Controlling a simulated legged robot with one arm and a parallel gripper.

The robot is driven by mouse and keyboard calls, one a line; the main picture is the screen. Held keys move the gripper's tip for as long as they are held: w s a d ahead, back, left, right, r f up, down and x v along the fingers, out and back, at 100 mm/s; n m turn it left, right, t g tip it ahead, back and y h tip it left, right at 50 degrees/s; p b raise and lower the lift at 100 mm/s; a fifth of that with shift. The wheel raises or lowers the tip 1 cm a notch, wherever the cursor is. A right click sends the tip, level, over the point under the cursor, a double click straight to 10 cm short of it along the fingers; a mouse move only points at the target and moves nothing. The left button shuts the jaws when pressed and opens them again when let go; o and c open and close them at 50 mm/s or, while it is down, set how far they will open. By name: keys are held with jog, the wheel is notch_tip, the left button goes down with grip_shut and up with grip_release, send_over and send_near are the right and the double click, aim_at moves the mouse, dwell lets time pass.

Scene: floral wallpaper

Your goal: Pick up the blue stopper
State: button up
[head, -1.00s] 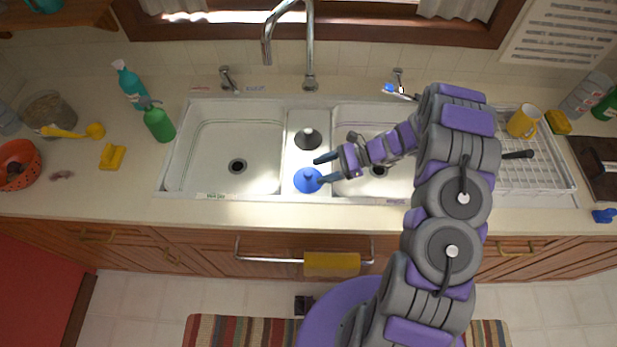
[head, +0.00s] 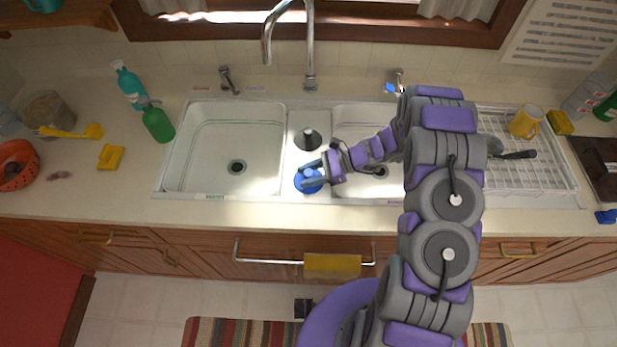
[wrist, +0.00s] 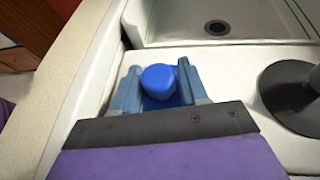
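The blue stopper (head: 309,187) sits on the strip between the two sink basins, near its front edge. Its round knob shows in the wrist view (wrist: 160,82), with part of a darker blue base below it. My gripper (head: 311,173) has come in from the right and its fingers are over the stopper. In the wrist view my gripper (wrist: 160,86) is open, with one finger on each side of the knob. The gaps beside the knob are small, and I cannot tell whether either finger touches it. The fingers hide part of the stopper in the head view.
A dark drain plunger-like piece (head: 308,139) stands behind the stopper on the same strip. The left basin (head: 210,150) is empty. The faucet (head: 309,50) rises behind. A dish rack (head: 560,170) is at the right, and green bottles (head: 157,122) are at the left.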

jog(key=shift+f, duration=0.15)
jog(key=c, duration=0.5)
